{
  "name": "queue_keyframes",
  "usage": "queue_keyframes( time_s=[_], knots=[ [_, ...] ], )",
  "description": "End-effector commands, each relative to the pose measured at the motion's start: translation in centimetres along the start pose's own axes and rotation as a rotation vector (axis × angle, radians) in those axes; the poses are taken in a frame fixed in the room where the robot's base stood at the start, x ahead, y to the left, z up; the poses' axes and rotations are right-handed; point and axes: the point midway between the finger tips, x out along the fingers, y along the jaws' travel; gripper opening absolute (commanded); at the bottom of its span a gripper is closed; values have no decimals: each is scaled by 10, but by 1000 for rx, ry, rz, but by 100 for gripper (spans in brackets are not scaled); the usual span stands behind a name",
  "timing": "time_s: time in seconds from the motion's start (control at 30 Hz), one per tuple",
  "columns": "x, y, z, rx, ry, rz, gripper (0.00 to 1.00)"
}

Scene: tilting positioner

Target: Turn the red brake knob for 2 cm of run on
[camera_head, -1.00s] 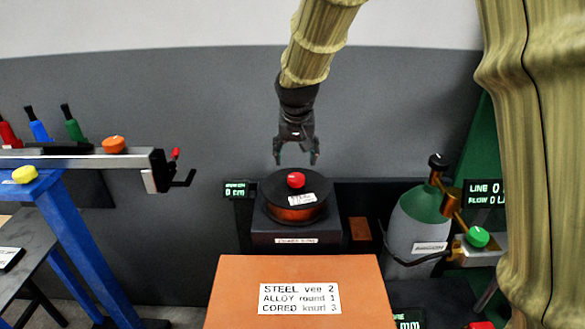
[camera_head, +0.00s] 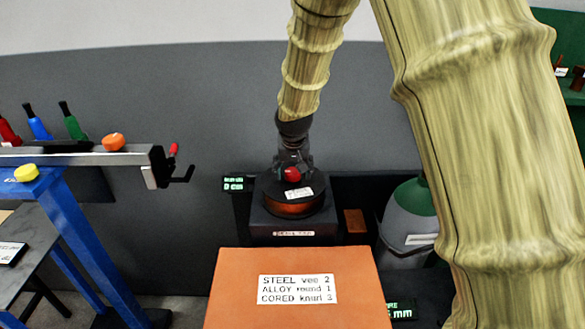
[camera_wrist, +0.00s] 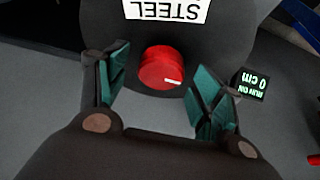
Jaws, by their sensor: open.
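The red brake knob (camera_head: 291,174) sits on top of a round black-topped reel (camera_head: 316,184) with a copper-coloured side and a STEEL label. My gripper (camera_head: 292,166) is down at the knob and partly hides it in the head view. In the wrist view the red knob (camera_wrist: 162,68), with a white mark on its face pointing to the right, lies between the two open teal-padded fingers of my gripper (camera_wrist: 158,85).
An orange box (camera_head: 235,280) with a list of steel, alloy and cored stands in front. A grey-green cylinder (camera_head: 408,215) is at right. A blue stand (camera_head: 75,235) with a rail and crank (camera_head: 180,168) is at left. Another display (camera_head: 402,310) shows mm.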

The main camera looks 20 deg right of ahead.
Motion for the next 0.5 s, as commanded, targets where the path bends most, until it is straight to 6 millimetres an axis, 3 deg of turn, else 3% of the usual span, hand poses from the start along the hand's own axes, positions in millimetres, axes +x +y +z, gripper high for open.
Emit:
queue_keyframes(
  time_s=[0.4,0.5],
  knots=[
    [5,0,0,0,0,0,67],
    [5,0,0,0,0,0,49]
  ],
)
